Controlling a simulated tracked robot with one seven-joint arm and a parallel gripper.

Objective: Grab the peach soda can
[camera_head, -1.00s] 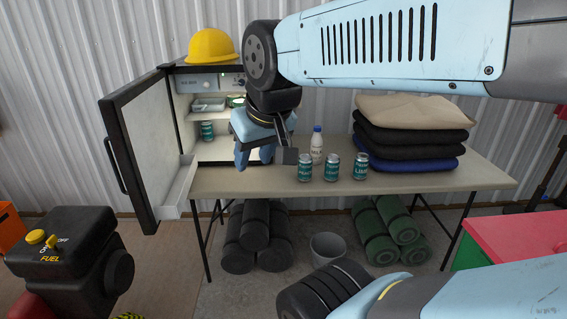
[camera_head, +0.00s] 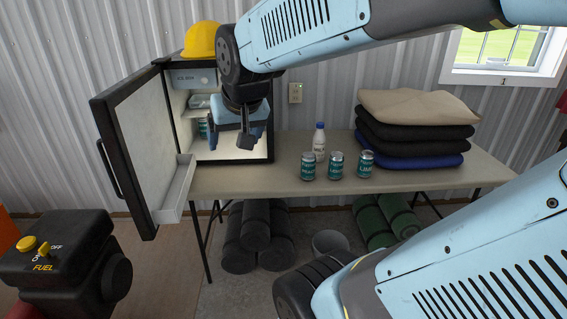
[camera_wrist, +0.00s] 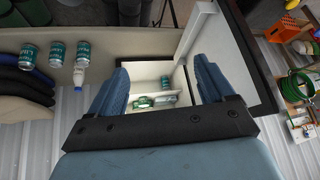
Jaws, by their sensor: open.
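Three teal soda cans stand in a row on the table: a left can (camera_head: 308,166), a middle can (camera_head: 336,166) and a right can (camera_head: 366,164).
The fridge door (camera_head: 140,140) stands open to the left. Folded blankets (camera_head: 415,135) fill the table's right part. A yellow hard hat (camera_head: 200,42) sits on the fridge. The table front (camera_head: 290,184) is clear.

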